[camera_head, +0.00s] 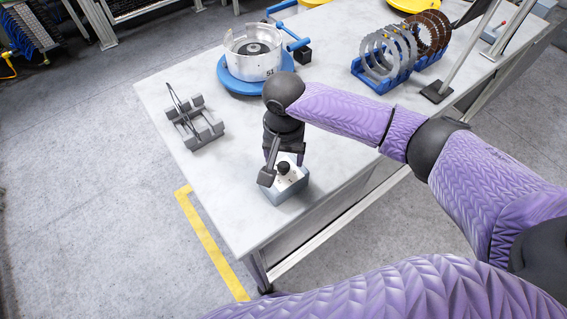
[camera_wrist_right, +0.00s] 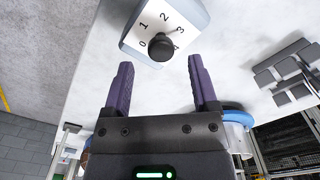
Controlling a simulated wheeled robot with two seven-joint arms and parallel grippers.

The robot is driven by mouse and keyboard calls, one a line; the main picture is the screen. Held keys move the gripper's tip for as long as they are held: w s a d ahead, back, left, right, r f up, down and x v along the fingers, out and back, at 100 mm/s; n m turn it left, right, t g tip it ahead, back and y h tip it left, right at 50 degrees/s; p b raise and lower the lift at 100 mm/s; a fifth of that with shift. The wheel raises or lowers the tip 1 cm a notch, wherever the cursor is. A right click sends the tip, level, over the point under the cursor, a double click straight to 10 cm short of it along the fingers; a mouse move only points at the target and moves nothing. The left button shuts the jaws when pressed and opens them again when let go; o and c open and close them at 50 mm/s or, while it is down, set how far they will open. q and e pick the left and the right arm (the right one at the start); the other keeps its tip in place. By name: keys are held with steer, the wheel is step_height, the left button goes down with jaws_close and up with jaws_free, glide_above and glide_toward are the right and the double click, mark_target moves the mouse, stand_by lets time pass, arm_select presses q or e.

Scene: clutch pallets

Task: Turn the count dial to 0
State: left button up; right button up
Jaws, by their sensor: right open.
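The count dial is a black knob (camera_wrist_right: 161,47) on the white top of a small grey-blue box (camera_head: 292,188). In the right wrist view the numbers 0 to 4 run in an arc around the knob, with the 4 partly hidden by it. I cannot tell which number the knob points to. The knob also shows in the head view (camera_head: 283,168). My right gripper (camera_wrist_right: 160,66) is open and empty, just above the box, with its two fingertips apart on either side of the knob's line and not closed on it. My left gripper is not in view.
The box sits near the front edge of the white table (camera_head: 230,210). A grey rack (camera_head: 195,124) stands to the left. Behind are a silver drum (camera_head: 252,52) on a blue base and blue holders with ring plates (camera_head: 388,56). The table's left front is clear.

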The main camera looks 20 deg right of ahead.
mark_target(284, 169)
step_height(284, 169, down, 3)
steer(key=shift+r, duration=0.1)
